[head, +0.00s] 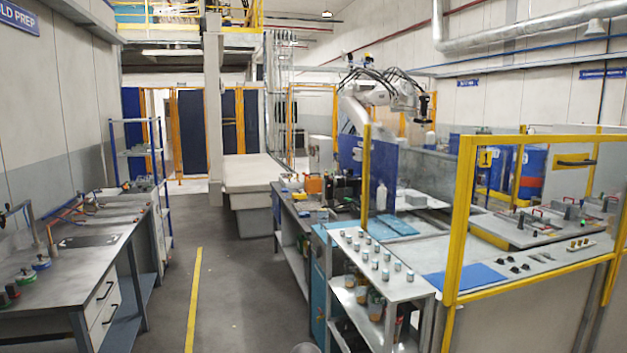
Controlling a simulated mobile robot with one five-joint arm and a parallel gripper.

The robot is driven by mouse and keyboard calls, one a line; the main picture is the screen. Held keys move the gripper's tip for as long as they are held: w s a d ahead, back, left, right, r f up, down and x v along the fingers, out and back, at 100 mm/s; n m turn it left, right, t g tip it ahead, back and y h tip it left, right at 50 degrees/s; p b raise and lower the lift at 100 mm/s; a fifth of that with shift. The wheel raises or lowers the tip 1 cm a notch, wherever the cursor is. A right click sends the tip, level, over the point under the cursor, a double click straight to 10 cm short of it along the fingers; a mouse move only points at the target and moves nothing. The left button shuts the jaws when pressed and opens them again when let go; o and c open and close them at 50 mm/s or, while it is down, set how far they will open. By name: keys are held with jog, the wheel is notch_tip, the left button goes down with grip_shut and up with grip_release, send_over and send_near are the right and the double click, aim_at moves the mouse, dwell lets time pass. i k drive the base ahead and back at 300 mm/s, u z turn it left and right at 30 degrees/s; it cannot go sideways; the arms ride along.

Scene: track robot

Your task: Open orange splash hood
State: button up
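A small orange block-like object (313,185) sits on the dark-topped bench (290,207) in the middle of the head view. It is too small and far off to tell whether it is the orange splash hood, or whether it has a lid or opening. No other clear orange hood shows. My gripper is not in view.
A grey floor aisle with a yellow line (195,300) runs between the benches. A shelf cart with several small jars (372,250) stands right of centre. A yellow-framed guard (462,215) encloses the right area. A white industrial arm (365,105) stands behind.

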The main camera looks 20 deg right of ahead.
aim_at(315, 185)
jog(key=u, duration=0.05)
jog(key=i, duration=5.15)
jog(key=u, duration=1.05)
